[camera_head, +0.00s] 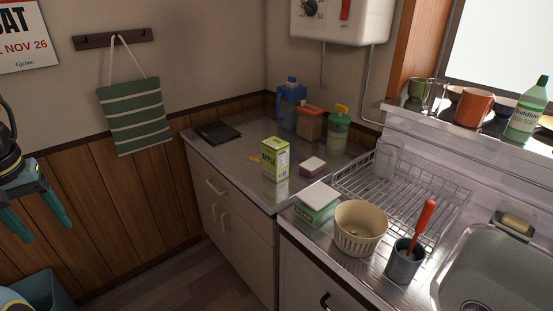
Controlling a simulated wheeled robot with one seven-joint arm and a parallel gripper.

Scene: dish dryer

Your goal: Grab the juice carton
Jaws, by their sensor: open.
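The juice carton (275,160) is a small green and white box with "APPLE" on its front. It stands upright on the metal counter (225,158), near its front edge, left of the dish rack. My gripper (35,225) is at the far left of the view, with teal fingers pointing down. It is open and empty, well apart from the carton and in front of the wood-panelled wall. Part of my arm is cut off by the left picture edge.
A pink and white sponge (312,166) lies right of the carton. A blue jug (291,105), an orange-brown container (310,122) and a green bottle (338,131) stand behind it. A green-white box (317,202), colander (360,228) and wire rack (427,205) are to the right.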

